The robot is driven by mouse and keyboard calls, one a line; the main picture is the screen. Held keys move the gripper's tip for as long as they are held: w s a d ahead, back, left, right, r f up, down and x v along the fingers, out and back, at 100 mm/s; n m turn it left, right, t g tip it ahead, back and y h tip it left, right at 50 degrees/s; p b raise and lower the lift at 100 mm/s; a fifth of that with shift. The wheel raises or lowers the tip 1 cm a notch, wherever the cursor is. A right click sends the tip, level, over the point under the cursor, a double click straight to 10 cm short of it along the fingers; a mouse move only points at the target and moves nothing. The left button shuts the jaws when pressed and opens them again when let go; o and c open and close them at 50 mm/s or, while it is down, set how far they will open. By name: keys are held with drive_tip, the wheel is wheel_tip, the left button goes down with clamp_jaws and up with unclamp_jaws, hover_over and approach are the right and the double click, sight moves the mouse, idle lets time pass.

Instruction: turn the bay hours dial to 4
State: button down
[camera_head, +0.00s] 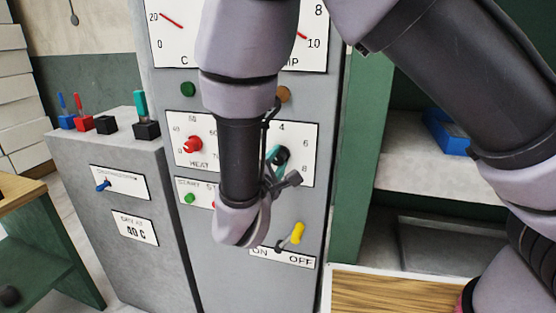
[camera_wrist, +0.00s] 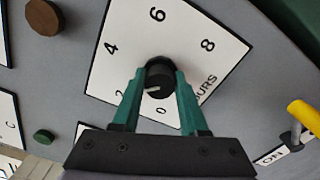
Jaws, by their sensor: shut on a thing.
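The bay hours dial is a black knob (camera_wrist: 160,77) on a white plate (camera_wrist: 112,52) marked 0, 2, 4, 6, 8 and HOURS. Its white pointer mark faces left and slightly down in the wrist view, roughly toward the 2. My gripper (camera_wrist: 160,84) is shut on the knob, with one green finger on each side. In the head view the knob (camera_head: 283,155) shows at my gripper's (camera_head: 276,157) fingertips. My arm hides the left part of the plate there, including the low numbers.
A yellow ON/OFF lever (camera_head: 297,233) sits below the dial, and a red heat knob (camera_head: 192,144) is to its left. A brown button (camera_wrist: 43,17) and a green button (camera_wrist: 43,136) are nearby. An open shelf with a blue tray (camera_head: 446,132) stands at the right.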

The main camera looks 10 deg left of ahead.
drive_tip(key=m, duration=0.4)
drive_tip(key=shift+f, duration=0.1)
drive_tip(key=shift+m, duration=1.9)
drive_tip(key=shift+s, duration=0.1)
drive_tip(key=shift+c, duration=2.2)
unclamp_jaws()
drive_tip(key=s, duration=1)
drive_tip(key=shift+s+a, duration=0.35)
drive_tip(key=shift+a, duration=0.05)
